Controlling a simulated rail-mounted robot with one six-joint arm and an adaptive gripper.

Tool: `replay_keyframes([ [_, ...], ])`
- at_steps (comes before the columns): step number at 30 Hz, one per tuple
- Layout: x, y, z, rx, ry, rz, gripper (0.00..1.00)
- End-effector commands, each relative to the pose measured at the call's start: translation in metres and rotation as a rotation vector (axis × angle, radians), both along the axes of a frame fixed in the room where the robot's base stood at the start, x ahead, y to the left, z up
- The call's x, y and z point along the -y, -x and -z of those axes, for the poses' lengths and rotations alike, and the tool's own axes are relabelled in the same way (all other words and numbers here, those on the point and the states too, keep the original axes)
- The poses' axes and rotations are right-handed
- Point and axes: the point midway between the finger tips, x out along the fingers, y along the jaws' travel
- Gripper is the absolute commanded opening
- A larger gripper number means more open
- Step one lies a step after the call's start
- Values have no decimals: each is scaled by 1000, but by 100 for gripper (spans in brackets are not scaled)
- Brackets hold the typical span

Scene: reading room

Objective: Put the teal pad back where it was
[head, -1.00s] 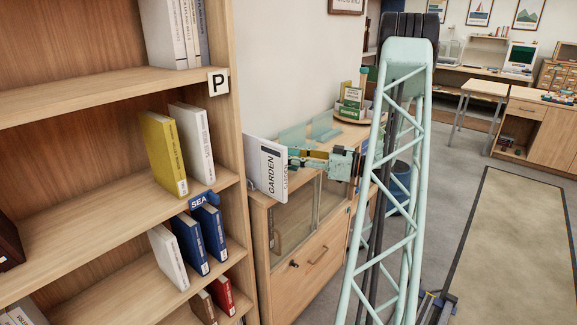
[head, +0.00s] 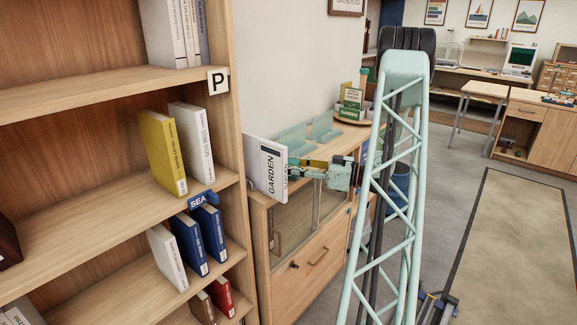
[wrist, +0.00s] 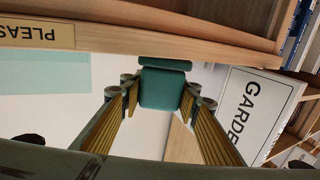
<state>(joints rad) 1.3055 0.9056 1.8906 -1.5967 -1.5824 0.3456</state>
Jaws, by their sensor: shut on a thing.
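The teal pad (wrist: 162,88) shows in the wrist view as a dark teal block between my fingertips. My gripper (wrist: 160,100) is shut on it, with one yellow-lined finger on each side. In the head view my gripper (head: 297,166) is above the low wooden cabinet, close to the right of the white GARDEN sign. The pad cannot be made out clearly there.
Two pale teal upright plates (head: 292,137) stand behind my gripper. A round stand with books (head: 352,116) is farther back. Open floor lies right.

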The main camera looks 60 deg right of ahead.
Motion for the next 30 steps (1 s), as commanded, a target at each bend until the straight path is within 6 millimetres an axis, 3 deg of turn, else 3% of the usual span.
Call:
replay_keyframes([
  [2, 0, 0, 2, 0, 0, 0, 19],
  [3, 0, 0, 2, 0, 0, 0, 32],
  [7, 0, 0, 1, 0, 0, 0, 43],
  [21, 0, 1, -2, 0, 0, 0, 43],
  [30, 8, 22, -2, 0, 0, 2, 43],
])
